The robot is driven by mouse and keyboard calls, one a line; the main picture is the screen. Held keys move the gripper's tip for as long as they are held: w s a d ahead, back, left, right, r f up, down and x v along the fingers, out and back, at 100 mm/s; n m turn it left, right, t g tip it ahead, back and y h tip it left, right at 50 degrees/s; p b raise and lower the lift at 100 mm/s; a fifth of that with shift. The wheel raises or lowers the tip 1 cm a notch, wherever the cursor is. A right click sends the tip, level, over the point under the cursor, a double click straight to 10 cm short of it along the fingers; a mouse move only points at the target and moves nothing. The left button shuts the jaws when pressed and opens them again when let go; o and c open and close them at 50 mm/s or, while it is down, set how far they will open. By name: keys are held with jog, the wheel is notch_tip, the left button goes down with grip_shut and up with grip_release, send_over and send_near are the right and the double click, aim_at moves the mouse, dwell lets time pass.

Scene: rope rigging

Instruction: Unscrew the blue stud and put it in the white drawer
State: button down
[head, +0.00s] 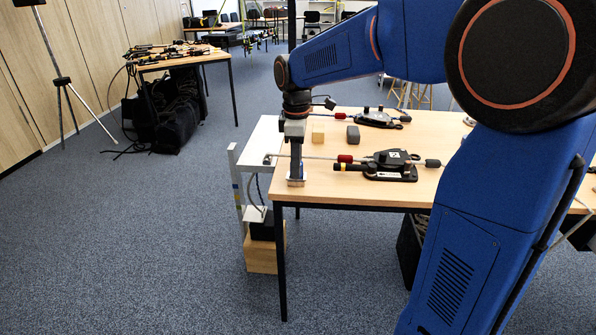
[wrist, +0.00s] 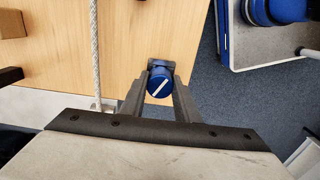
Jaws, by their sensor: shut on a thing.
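The blue stud (wrist: 160,86) has a round top with a white stripe across it. It sits between the fingers of my gripper (wrist: 160,75) in the wrist view, close to the table's edge. My gripper is shut on it. In the head view my gripper (head: 296,178) points down at the left front corner of the wooden table. The stud is not clear there, and I cannot tell whether it is still threaded into anything. I cannot make out a white drawer for certain in either view.
A white panel (head: 262,138) adjoins the table's left side. A white rope (wrist: 94,45) runs left of my fingers.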

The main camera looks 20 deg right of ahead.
dwell(0.3)
jog(key=n, duration=0.4)
jog(key=shift+f+n, duration=0.1)
jog(key=shift+n, duration=0.9)
jog(key=n, duration=0.2)
jog(key=shift+n, duration=0.4)
jog(key=c, duration=1.3)
grip_release()
jog(key=shift+o, duration=0.2)
